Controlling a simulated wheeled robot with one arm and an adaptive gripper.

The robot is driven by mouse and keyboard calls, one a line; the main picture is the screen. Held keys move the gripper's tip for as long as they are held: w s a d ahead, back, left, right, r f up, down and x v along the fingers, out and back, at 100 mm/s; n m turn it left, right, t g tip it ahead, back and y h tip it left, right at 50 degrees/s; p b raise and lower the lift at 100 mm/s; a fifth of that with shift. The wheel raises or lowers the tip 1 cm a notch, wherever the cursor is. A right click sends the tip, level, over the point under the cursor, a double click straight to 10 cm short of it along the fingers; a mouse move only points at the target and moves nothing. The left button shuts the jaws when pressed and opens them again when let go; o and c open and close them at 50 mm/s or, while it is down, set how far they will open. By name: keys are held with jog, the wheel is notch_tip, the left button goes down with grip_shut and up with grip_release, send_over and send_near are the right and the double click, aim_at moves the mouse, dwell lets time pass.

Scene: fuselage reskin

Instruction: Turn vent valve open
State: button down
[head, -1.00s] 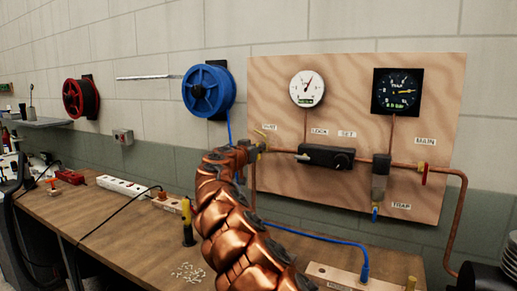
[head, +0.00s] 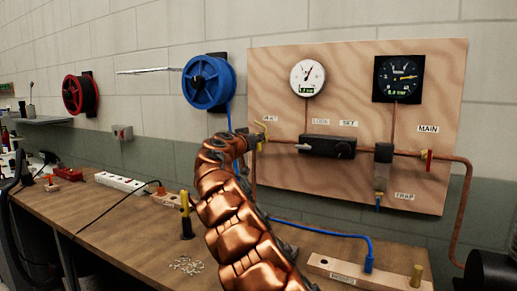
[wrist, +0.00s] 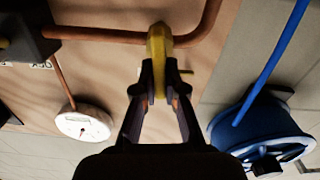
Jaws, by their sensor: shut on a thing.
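The vent valve's yellow handle (wrist: 158,45) shows in the wrist view, on the copper pipe near its bend. My gripper (wrist: 160,82) is shut on this handle, one dark finger on each side of it. In the head view my gripper (head: 255,138) is at the left end of the pipe run on the wooden panel (head: 425,105). A bit of the yellow handle (head: 262,131) shows there, and my wrist covers part of the valve. The small label above it is too blurred to read with certainty.
The panel also carries a white round gauge (head: 308,77), a black square gauge (head: 398,79), a black regulator (head: 328,146) and a red-handled valve (head: 428,161) by the MAIN label. A blue hose reel (head: 208,83) hangs left of it. The wooden bench (head: 130,230) stands below.

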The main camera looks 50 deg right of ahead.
jog(key=shift+w+f+n+b, duration=0.15)
jog(key=shift+f+n+b, duration=0.3)
jog(key=shift+b, duration=0.4)
jog(key=shift+w+n+b, duration=0.1)
jog(key=shift+n+b, duration=0.55)
jog(key=shift+b, duration=0.1)
jog(key=shift+w+a+f+n+p, duration=0.15)
jog(key=shift+n+p, duration=0.75)
jog(key=shift+n, duration=1.4)
jog(key=shift+w+d+f+n+p, duration=0.2)
jog(key=shift+n+p, duration=0.7)
jog(key=shift+n, duration=1.4)
jog(key=shift+a+f+n+p, duration=0.2)
jog(key=shift+n+p, duration=0.7)
jog(key=shift+n, duration=1.4)
jog(key=shift+f, duration=0.1)
jog(key=c, duration=1.4)
grip_release()
jog(key=shift+o, duration=0.8)
